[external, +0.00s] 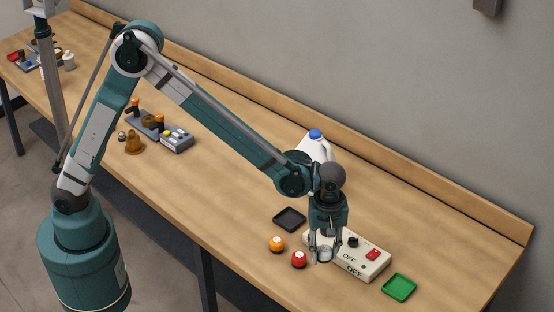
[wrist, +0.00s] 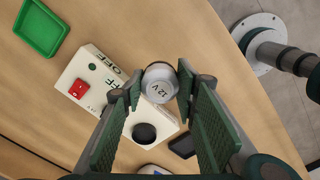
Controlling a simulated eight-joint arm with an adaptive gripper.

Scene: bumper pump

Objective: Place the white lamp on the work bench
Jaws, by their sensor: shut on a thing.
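The white lamp (wrist: 160,86) is a pale round piece marked "12 V", held between my fingertips in the wrist view. In the external view the lamp (external: 324,254) shows between the fingers, in front of the left part of the control box. My gripper (external: 325,250) points down, shut on the lamp; its green finger pads also show in the wrist view (wrist: 158,88). The wooden work bench (external: 240,185) lies below. I cannot tell whether the lamp touches the bench or the box.
A cream control box (external: 378,262) with a red switch, black knob and "OFF" labels is close by. An orange ball (external: 277,244) and a red ball (external: 299,259) lie left. A black tray (external: 289,219), green tray (external: 399,287) and white jug (external: 316,144) stand around.

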